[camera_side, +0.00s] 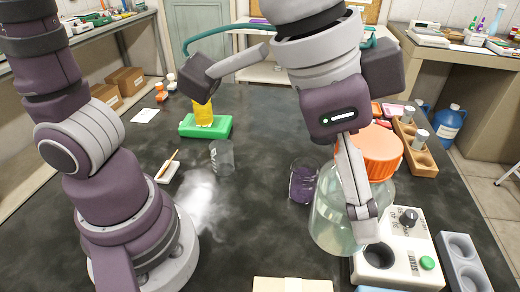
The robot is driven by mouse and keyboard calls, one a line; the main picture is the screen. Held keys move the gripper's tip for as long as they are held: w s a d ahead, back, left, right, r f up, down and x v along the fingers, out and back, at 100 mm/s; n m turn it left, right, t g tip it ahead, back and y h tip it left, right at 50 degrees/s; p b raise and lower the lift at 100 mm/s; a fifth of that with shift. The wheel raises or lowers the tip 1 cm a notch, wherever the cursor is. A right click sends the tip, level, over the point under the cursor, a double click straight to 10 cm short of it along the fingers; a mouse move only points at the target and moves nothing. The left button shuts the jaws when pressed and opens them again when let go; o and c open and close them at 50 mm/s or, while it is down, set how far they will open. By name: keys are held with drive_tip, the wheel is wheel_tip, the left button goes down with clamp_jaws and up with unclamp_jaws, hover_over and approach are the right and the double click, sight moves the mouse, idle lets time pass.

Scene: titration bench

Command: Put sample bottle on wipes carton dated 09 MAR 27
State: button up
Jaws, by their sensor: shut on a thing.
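A large clear bottle (333,215) with an orange cap (385,148) and pale liquid stands out at right of centre; I take it as the sample bottle. My gripper (362,212) reaches down in front of it, and the near finger lies across its side. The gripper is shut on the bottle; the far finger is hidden. I cannot tell whether the bottle's base touches the bench. A cream box (292,285) is cut off by the bottom edge. No date is readable, so I cannot tell which thing is the wipes carton.
A beaker with purple liquid (303,183) stands just left of the bottle. A control box (420,262) and grey rack (460,258) are at right, with a wooden rack (418,160) behind. An empty beaker (222,158) and green block (190,127) with a yellow object (203,111) are left.

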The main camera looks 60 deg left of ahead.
drive_tip(key=s+d+m+g, duration=0.1)
drive_tip(key=s+d+m, duration=0.15)
drive_tip(key=s, duration=0.35)
drive_tip(key=h, duration=0.1)
hover_over(302, 286)
drive_tip(key=s+d, duration=0.1)
drive_tip(key=s, duration=0.1)
drive_tip(key=shift+m, duration=0.25)
drive_tip(key=f, duration=0.7)
drive_tip(key=shift+d, duration=0.2)
drive_tip(key=shift+f, duration=0.1)
drive_tip(key=o, duration=1.2)
drive_tip(key=shift+o, duration=0.2)
drive_tip(key=v, duration=1.2)
drive_tip(key=w+a+f+n+t+y, duration=0.1)
drive_tip(key=w+a+f+n+y, duration=0.1)
drive_tip(key=a+n, duration=0.3)
drive_tip(key=w+a+f+n+t+y, duration=0.1)
drive_tip(key=w+a+f+n, duration=0.3)
drive_tip(key=a, duration=0.9)
drive_tip(key=shift+w+f+n+t+y, duration=0.15)
drive_tip(key=shift+w+n+t+y, duration=0.3)
drive_tip(key=shift+n, duration=0.45)
